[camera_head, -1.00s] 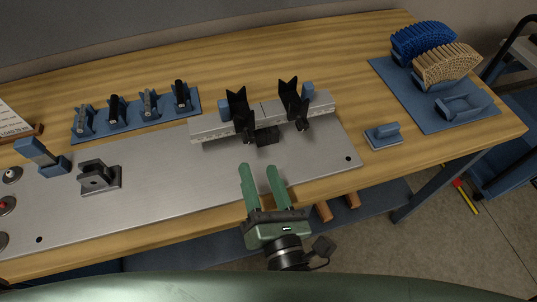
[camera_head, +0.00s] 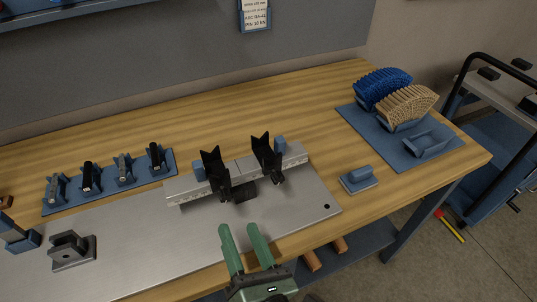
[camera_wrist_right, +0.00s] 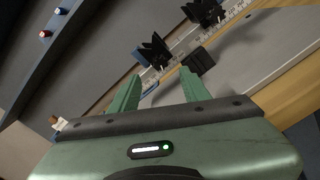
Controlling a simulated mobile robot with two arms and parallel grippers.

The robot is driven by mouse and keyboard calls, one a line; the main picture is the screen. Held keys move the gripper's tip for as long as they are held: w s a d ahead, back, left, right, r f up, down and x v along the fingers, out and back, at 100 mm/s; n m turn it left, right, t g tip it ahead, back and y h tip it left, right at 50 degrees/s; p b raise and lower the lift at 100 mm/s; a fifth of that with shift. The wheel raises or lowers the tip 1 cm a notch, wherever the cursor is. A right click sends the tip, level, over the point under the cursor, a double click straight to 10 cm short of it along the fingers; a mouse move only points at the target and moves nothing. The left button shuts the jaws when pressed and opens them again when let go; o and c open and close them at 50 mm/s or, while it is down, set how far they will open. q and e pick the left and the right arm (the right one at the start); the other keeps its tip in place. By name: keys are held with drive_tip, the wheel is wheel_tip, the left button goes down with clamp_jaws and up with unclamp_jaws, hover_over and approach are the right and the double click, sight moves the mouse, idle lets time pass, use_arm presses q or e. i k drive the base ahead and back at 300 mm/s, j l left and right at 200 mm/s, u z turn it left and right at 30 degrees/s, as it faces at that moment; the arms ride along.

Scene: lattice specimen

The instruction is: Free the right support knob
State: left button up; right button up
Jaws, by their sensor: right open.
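The right support (camera_head: 267,158) is a black V-shaped block standing on a pale graduated rail (camera_head: 180,190). A blue block (camera_head: 280,145) sits beside it, and a small dark knob-like part (camera_head: 277,181) shows at its front foot; which one is its knob I cannot tell for sure. The left support (camera_head: 213,168) stands to its left with its own blue block (camera_head: 198,171). My right gripper (camera_head: 242,232) is open and empty, in front of the rail and apart from both supports. In the right wrist view its fingers (camera_wrist_right: 158,88) point toward the supports. My left gripper is not in view.
A black block (camera_head: 243,191) lies before the rail on the metal plate (camera_head: 150,230). A blue rack (camera_head: 170,165) with several dark fixtures is behind left. The plate's right front is clear.

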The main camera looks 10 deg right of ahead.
sight(277, 177)
drive_tip(key=k+j, duration=0.75)
drive_tip(key=i+j+z, duration=0.05)
